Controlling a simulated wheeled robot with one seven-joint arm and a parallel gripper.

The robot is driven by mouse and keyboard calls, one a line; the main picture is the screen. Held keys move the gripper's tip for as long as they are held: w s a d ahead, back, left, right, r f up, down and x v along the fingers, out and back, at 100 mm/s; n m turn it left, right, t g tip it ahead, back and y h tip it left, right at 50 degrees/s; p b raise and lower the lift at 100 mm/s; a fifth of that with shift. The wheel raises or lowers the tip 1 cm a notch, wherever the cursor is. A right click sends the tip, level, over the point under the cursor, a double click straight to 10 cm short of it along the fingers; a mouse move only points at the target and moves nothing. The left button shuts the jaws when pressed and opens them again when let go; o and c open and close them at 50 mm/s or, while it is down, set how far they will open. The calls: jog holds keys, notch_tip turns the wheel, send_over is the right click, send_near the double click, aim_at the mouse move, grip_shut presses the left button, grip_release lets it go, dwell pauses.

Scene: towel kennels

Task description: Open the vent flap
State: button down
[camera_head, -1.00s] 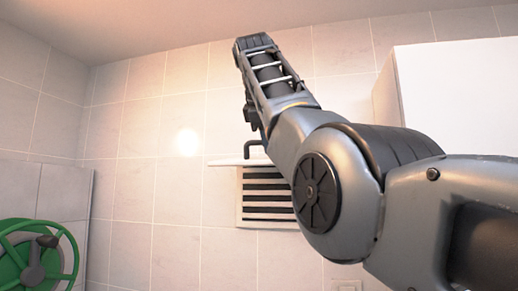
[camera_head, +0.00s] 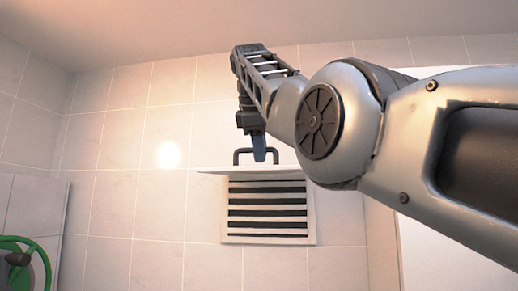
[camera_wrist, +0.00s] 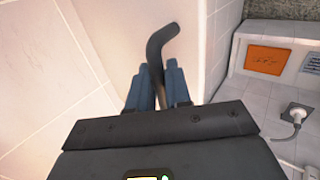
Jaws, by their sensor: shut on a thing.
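The vent flap (camera_head: 212,169) is a white panel standing out nearly level from the top of the slatted vent (camera_head: 268,238), seen almost edge-on in the head view. Dark slots show uncovered below it. Its dark bracket handle (camera_head: 238,154) rises from the flap's upper side. My gripper (camera_head: 259,157) comes down from above onto the handle. In the wrist view, my gripper (camera_wrist: 158,80) has its blue fingers either side of the curved dark handle (camera_wrist: 159,42), shut on it. The flap's pale face (camera_wrist: 190,30) lies beyond.
In the head view, a green wheel (camera_head: 30,243) is at the lower left and a white cabinet (camera_head: 445,250) at the right. The wrist view shows an orange card (camera_wrist: 267,60) and a plugged-in socket (camera_wrist: 297,112). The tiled wall left of the vent is clear.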

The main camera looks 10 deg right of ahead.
jog(key=shift+w+d+f, duration=0.15)
jog(key=shift+f, duration=0.1)
jog(key=c, duration=1.2)
grip_release()
jog(key=shift+w+f, duration=0.1)
jog(key=shift+w, duration=0.05)
jog(key=v, duration=0.8)
